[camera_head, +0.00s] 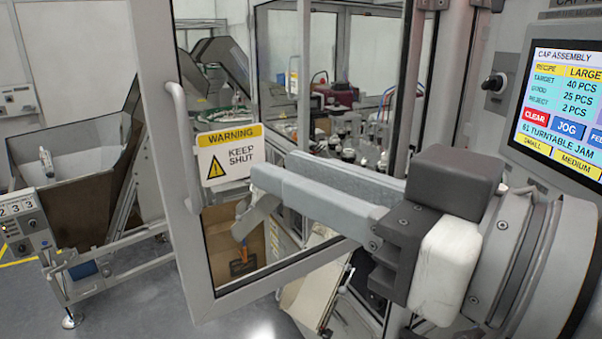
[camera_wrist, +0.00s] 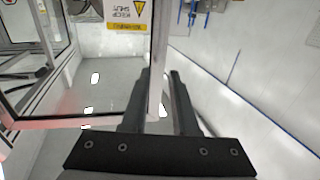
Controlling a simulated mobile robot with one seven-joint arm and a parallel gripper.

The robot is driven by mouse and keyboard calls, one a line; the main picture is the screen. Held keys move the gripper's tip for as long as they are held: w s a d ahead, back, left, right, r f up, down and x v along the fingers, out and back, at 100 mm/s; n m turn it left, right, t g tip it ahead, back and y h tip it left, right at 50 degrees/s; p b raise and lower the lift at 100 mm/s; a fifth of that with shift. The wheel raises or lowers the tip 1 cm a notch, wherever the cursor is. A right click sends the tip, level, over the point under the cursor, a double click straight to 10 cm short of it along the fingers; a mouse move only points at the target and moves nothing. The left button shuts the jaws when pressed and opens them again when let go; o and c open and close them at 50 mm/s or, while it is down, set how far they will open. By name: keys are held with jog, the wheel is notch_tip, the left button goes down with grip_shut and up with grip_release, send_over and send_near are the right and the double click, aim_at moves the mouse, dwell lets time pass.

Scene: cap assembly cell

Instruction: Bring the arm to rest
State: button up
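My gripper (camera_head: 273,169) reaches in from the right in the head view, its two grey fingers pointing left in front of the framed glass door (camera_head: 228,299). The fingers stand apart with nothing seen held between them. In the wrist view the fingers of my gripper (camera_wrist: 160,75) are also apart. The door's post (camera_wrist: 158,45) shows in line with the gap there; how far beyond the tips it lies I cannot tell. The door stands swung open, its handle (camera_head: 180,140) on the left post, left of the fingertips. A yellow and white warning sign (camera_head: 231,155) hangs on it.
The control panel screen (camera_head: 560,110) is at the right, close to my wrist. A hopper (camera_head: 75,170) on a metal frame stands at the left. The cap machine (camera_head: 350,130) is behind the glass. Grey floor (camera_head: 135,300) is clear at the lower left.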

jog(key=w+d+f+m+h, duration=0.2)
jog(key=w+f+h, duration=0.15)
jog(key=f, duration=0.25)
jog(key=w+d+f+m+h, duration=0.2)
jog(key=w+d+f+h, duration=0.1)
jog(key=f+h, duration=0.2)
jog(key=s+d+f+m+g+h, duration=0.2)
jog(key=d+f+m+g+h, duration=0.2)
jog(key=d+f, duration=0.5)
notch_tip(320, 180, down, 5)
jog(key=m+g, duration=0.1)
jog(key=g, duration=0.1)
jog(key=shift+g+h, duration=0.3)
jog(key=shift+h, duration=0.05)
jog(key=shift+r, duration=0.15)
